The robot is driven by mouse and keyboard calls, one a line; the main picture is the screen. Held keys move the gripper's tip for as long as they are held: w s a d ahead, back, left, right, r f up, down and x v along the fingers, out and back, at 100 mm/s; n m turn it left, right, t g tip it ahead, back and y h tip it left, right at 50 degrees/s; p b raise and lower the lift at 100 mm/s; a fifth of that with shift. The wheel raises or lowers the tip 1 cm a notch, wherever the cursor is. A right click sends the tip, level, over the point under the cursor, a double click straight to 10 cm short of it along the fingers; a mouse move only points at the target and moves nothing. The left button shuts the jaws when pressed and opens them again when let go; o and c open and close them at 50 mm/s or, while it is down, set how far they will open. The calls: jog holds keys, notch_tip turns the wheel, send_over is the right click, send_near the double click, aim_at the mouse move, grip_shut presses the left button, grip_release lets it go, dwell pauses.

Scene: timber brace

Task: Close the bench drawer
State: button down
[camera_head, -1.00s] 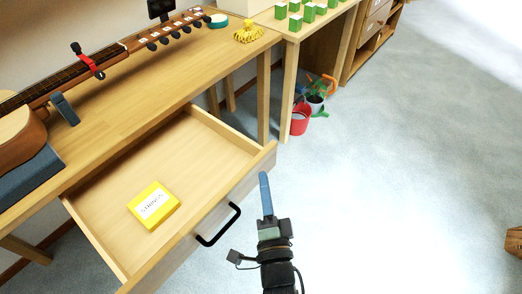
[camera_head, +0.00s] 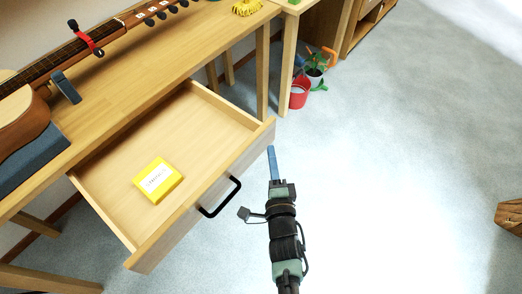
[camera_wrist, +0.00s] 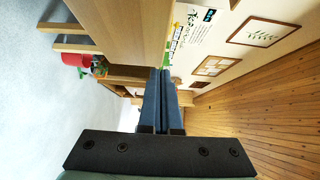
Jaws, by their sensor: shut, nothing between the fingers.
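The bench drawer (camera_head: 205,205) is pulled out from under the wooden bench (camera_head: 135,75) in the head view. Its front carries a black bar handle (camera_head: 221,198). A yellow box (camera_head: 158,180) labelled as strings lies inside the drawer. My gripper (camera_head: 271,149) is shut and empty, just right of the far end of the drawer front and apart from the handle. In the wrist view my gripper's blue fingers (camera_wrist: 160,98) lie together, with a wooden surface (camera_wrist: 125,30) close beside them at upper left. I cannot tell whether they touch it.
A guitar (camera_head: 25,105) rests on the bench with a blue-grey block under it. A red bucket (camera_head: 298,94) and a potted plant (camera_head: 315,70) stand on the floor near the bench legs. A wooden box (camera_head: 510,215) is at the right edge. The floor between is clear.

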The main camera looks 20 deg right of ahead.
aim_at(259, 137)
jog(key=shift+w+a+b, duration=0.15)
jog(key=shift+w+a, duration=0.3)
jog(key=shift+w, duration=0.25)
jog(key=shift+w+a+b, duration=0.15)
jog(key=shift+w+a, duration=0.3)
jog(key=shift+w, duration=0.2)
